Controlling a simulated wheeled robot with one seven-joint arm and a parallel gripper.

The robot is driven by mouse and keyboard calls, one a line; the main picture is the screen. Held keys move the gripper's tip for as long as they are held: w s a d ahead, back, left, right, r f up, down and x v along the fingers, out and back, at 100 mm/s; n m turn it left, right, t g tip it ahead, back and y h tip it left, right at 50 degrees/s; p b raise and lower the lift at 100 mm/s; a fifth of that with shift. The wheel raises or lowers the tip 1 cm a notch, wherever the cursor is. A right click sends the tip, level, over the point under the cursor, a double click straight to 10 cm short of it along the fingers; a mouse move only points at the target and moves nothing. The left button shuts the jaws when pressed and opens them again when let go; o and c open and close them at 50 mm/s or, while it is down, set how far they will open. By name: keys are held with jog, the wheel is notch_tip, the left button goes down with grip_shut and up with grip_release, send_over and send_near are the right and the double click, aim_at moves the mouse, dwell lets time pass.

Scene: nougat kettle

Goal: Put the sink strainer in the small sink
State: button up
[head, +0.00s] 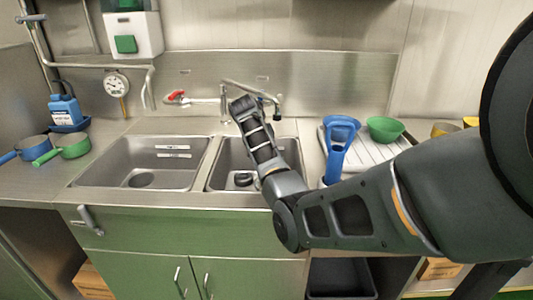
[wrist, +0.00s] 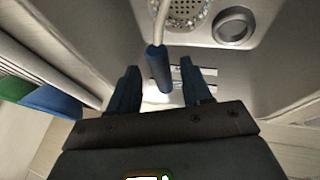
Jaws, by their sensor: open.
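The sink strainer (wrist: 184,14) is a perforated metal basket with a pale stem ending in a blue grip (wrist: 157,68). In the wrist view it lies at the top edge, partly cut off, beside a dark round ring (wrist: 235,27) on the metal sink floor. My gripper (wrist: 158,78) is open, with the blue grip showing between its fingertips; I cannot tell if they touch. In the head view the small sink (head: 217,172) is the right basin, with my forearm over it. My fingers and the strainer cannot be made out there.
A larger basin (head: 120,165) adjoins on the left. The faucet (head: 250,88) stands behind my forearm. A blue scoop (head: 340,135) and green bowl (head: 385,128) sit on the drainboard at right. Blue and green pans (head: 70,146) stand at far left.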

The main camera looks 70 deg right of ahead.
jog(key=v, duration=1.1)
jog(key=shift+b, duration=0.3)
